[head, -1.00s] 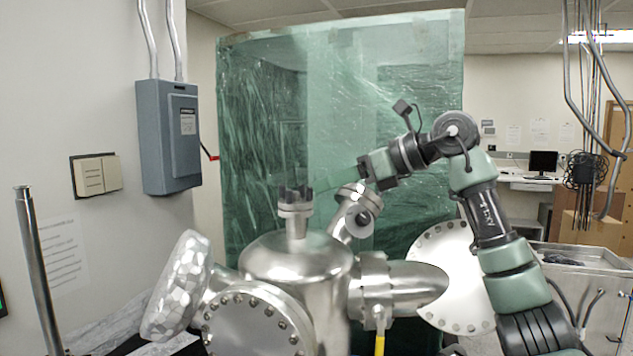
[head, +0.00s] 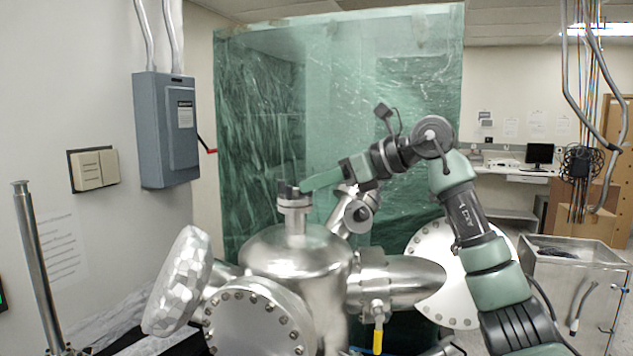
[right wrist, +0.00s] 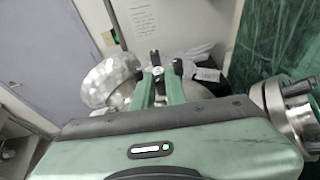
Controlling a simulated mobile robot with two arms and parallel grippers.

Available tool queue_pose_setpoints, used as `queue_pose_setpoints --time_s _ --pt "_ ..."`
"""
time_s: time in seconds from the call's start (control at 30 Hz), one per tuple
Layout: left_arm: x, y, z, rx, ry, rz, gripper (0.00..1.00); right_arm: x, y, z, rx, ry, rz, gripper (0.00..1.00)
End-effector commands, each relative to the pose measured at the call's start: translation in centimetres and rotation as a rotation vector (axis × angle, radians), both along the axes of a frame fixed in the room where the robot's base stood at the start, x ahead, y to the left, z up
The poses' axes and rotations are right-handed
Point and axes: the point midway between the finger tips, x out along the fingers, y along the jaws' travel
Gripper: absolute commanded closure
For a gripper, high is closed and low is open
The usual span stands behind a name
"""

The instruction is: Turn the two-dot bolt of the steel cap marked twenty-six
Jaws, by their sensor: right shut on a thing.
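The steel cap (head: 294,203) sits on the upright neck on top of the steel chamber, with several dark bolts (head: 283,188) standing up from it. My right gripper (head: 303,187) reaches in from the right, its green fingers level at the cap's top. In the right wrist view its two fingers (right wrist: 159,76) point away from me, close around a small part at the cap. It is shut on what seems to be one of the bolts; the fingers hide most of it. The number and dot marks are too small to read. My left gripper is not in view.
The steel chamber (head: 297,253) fills the middle, with a tilted side port (head: 355,212) right of the cap, close below my right arm. A foil-wrapped flange (head: 178,283) is at left. A green curtain (head: 262,140) hangs behind. A grey electrical box (head: 165,130) is on the wall.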

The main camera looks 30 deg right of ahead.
Motion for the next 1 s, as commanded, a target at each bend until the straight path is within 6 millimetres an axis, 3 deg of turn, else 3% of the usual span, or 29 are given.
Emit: queue_pose_setpoints --time_s 0.4,1.0 --pt "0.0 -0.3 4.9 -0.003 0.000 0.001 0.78 0.4 -0.3 0.7 0.007 0.005 0.236 1.00" --pt "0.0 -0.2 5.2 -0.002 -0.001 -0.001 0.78 0.7 -0.4 0.1 0.003 -0.001 0.541 1.00"
